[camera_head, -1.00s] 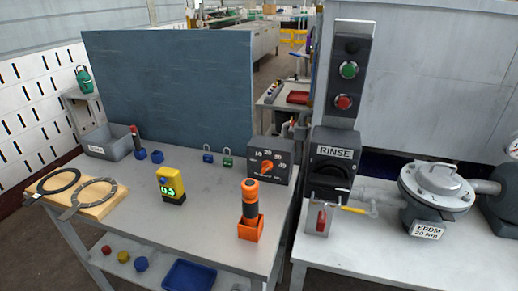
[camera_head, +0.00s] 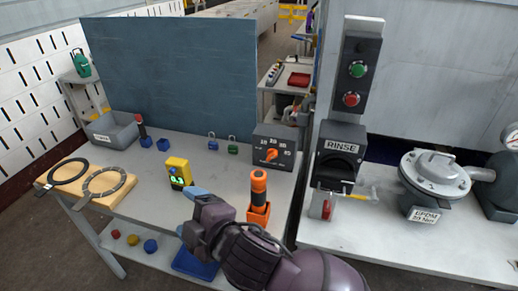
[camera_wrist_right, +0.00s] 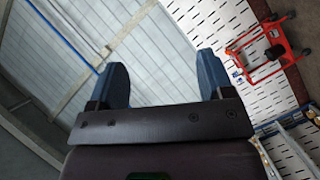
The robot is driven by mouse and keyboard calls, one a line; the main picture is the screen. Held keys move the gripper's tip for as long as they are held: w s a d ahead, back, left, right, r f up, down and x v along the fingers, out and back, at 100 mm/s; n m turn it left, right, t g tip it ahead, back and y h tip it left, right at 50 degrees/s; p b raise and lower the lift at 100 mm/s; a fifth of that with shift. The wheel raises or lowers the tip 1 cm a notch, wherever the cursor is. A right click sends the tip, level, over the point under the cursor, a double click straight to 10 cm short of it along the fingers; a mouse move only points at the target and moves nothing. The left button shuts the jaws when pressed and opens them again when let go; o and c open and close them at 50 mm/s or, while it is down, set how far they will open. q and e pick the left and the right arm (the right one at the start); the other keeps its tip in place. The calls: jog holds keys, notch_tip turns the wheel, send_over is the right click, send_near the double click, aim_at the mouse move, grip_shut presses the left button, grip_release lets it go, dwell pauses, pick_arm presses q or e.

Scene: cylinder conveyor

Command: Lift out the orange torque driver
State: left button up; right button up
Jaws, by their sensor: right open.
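The orange torque driver (camera_head: 258,187), with a dark band around its middle, stands upright in an orange holder (camera_head: 260,215) near the right front of the grey workbench. My left gripper is not in view.
A yellow meter (camera_head: 179,172) stands left of the driver. A dial box (camera_head: 274,147) is behind it. The rinse station (camera_head: 340,155) stands to the right.

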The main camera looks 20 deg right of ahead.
jog(key=s+a+r+n+g+y, duration=0.25)
jog(key=a+n+y, duration=0.25)
jog(key=a+n, duration=0.3)
jog(key=s+a+r+n+g+y, duration=0.1)
jog(key=s+a+n+g+y, duration=0.25)
jog(key=a+n, duration=0.4)
jog(key=n+g+h, duration=0.8)
jog(key=n+h, duration=0.8)
jog(key=n, duration=1.3)
send_over(259, 173)
notch_tip(259, 173, down, 3)
jog(key=shift+s+f, duration=0.1)
jog(key=shift+s, duration=0.05)
notch_tip(259, 173, down, 11)
jog(key=shift+r+p, duration=0.2)
jog(key=shift+p, duration=0.4)
jog(key=shift+c, duration=0.3)
